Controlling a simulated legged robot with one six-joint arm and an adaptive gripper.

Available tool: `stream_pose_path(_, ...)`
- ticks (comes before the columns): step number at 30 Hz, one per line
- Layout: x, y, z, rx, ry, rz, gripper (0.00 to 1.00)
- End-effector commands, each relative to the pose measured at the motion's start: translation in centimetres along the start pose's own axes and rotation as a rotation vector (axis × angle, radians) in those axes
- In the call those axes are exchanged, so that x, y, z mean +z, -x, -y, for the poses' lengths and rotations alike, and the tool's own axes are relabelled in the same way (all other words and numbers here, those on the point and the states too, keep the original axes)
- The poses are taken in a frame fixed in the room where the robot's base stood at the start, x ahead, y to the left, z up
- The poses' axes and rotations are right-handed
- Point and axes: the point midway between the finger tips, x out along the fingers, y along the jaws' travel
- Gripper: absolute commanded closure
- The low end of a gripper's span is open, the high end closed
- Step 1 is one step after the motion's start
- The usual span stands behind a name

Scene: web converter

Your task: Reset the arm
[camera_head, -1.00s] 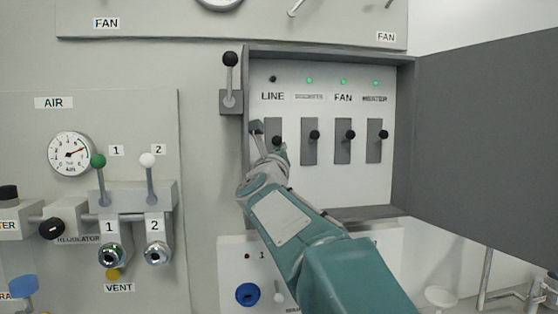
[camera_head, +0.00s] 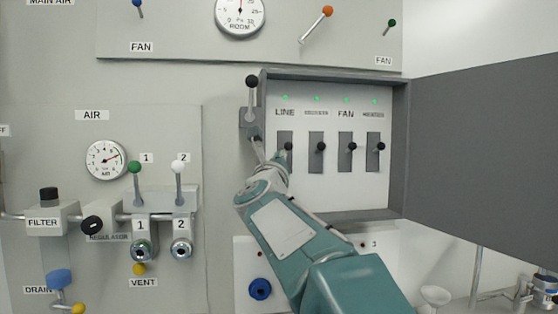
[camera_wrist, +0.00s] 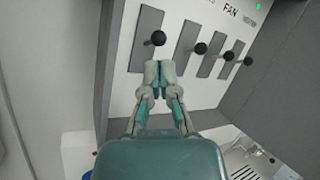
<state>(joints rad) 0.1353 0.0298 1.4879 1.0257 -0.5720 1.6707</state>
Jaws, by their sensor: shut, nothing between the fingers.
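My teal and grey gripper (camera_head: 280,160) is at the left side of the open switch box, just below the LINE lever's black knob (camera_head: 288,147). In the wrist view my gripper (camera_wrist: 158,68) has its fingertips together with nothing between them. The LINE knob (camera_wrist: 158,38) is just above the tips there, and a small gap seems to show. The LINE knob stands level with the other knobs. The LINE lamp (camera_head: 285,98) is green. Part of the LINE plate is hidden behind my gripper.
The box's grey door (camera_head: 482,140) stands open at the right. The box's left wall and a black-knobbed lever (camera_head: 252,82) are close to my gripper. Other lever knobs (camera_head: 321,146) lie to the right. Air valves with a green knob (camera_head: 135,167) are at the left.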

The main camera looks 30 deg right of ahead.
Motion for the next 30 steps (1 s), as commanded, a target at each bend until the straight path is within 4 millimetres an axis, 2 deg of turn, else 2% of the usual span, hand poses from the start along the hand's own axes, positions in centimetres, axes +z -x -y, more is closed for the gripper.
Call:
stream_pose_path(6, -0.5, -0.5, 0.7, -0.002, -0.003, -0.006, 1.00)
stream_pose_path(14, 0.1, 0.1, -0.1, 0.000, 0.002, 0.001, 1.00)
stream_pose_path(17, 0.5, 0.9, -0.7, 0.030, 0.047, 0.008, 1.00)
stream_pose_path(19, 0.7, 2.2, -1.6, 0.104, 0.155, 0.024, 1.00)
stream_pose_path(23, 0.0, 7.0, -4.5, 0.343, 0.527, 0.095, 1.00)
stream_pose_path(26, -1.9, 12.1, -6.7, 0.549, 0.852, 0.183, 1.00)
stream_pose_path(30, -6.0, 20.1, -8.7, 0.824, 1.277, 0.350, 1.00)
